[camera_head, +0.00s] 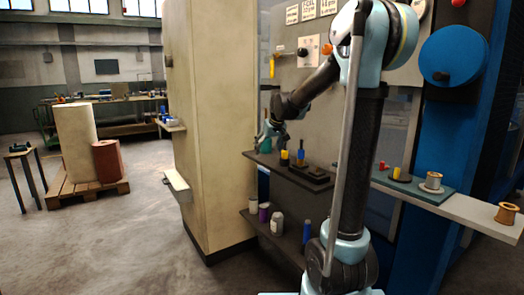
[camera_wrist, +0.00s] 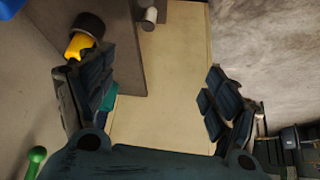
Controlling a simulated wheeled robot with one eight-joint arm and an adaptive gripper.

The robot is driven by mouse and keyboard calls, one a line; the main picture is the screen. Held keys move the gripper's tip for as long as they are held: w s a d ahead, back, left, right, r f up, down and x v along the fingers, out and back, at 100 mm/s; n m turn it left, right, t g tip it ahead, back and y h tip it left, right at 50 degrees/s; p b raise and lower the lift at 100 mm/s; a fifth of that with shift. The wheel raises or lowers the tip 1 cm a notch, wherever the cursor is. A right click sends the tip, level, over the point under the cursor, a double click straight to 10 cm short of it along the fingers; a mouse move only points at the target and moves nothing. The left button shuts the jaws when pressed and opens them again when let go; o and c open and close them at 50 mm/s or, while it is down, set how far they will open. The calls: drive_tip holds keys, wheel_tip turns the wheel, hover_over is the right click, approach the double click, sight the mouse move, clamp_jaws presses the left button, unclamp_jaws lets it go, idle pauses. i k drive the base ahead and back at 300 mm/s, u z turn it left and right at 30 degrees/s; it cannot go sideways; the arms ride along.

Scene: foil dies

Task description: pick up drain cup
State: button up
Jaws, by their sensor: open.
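My gripper (camera_head: 267,137) is at the left end of the upper dark shelf (camera_head: 290,172). In the wrist view my gripper (camera_wrist: 155,70) is open, with nothing between its fingers. I cannot tell for sure which thing is the drain cup. A small teal piece (camera_wrist: 108,98) shows beside the left finger, which partly hides it. A white cylinder (camera_wrist: 150,18) shows beyond the fingertips in the wrist view. In the head view, a white cup-like cylinder (camera_head: 253,206) stands on the lower shelf.
A yellow and black item (camera_wrist: 78,45) is close to the left finger. A blue-handled tool (camera_head: 300,155) stands on the upper shelf. A purple can (camera_head: 264,212) and white bottle (camera_head: 277,223) stand on the lower shelf. A cream pillar (camera_head: 215,120) rises left of the shelves.

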sight(266, 148)
drive_tip(key=i, duration=0.95)
drive_tip(key=z, duration=0.05)
